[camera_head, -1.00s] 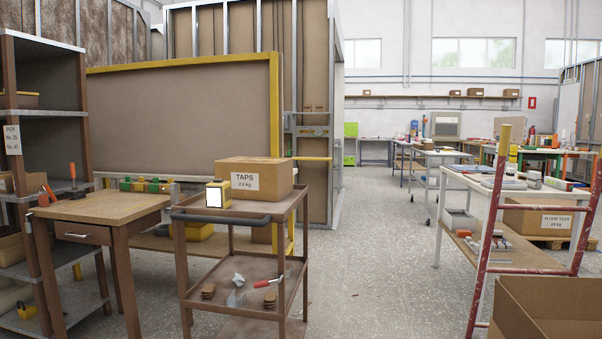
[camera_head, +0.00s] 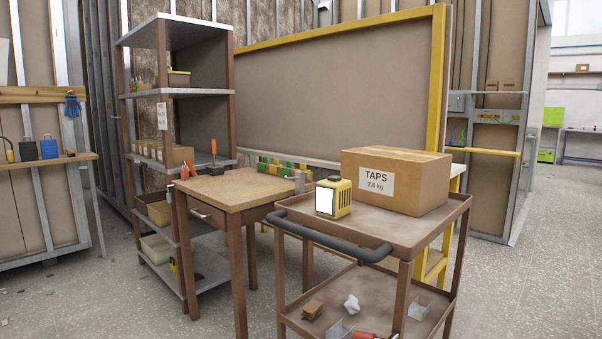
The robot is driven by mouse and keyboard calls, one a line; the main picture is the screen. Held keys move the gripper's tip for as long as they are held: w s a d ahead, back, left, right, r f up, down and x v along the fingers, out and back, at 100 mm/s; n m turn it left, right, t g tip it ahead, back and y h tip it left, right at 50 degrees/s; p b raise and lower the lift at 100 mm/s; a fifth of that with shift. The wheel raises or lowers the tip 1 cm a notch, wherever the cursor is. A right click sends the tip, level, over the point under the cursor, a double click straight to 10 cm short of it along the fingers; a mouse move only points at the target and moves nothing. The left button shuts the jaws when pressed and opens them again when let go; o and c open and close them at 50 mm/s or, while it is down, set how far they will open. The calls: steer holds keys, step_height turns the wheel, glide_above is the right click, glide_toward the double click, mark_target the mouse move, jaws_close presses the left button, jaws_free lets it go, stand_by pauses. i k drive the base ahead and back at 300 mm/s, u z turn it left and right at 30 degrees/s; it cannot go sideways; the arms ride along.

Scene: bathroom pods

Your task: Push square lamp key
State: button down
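A square yellow work lamp (camera_head: 334,198) with a bright white front panel stands upright on the top shelf of a brown cart (camera_head: 378,236). It is on the cart's left part, beside a cardboard box marked TAPS. Its lit face points toward me. I cannot make out a key on the lamp at this size. My gripper is not in view.
The TAPS box (camera_head: 397,180) fills much of the cart's top. A dark push handle (camera_head: 333,237) runs along the cart's near side. A wooden table (camera_head: 238,189) stands close to its left, with a shelf rack (camera_head: 180,93) behind. Open floor lies at left front.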

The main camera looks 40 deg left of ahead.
mark_target(333, 201)
steer(key=u, duration=0.75)
steer(key=i, duration=0.85)
steer(key=u, duration=0.75)
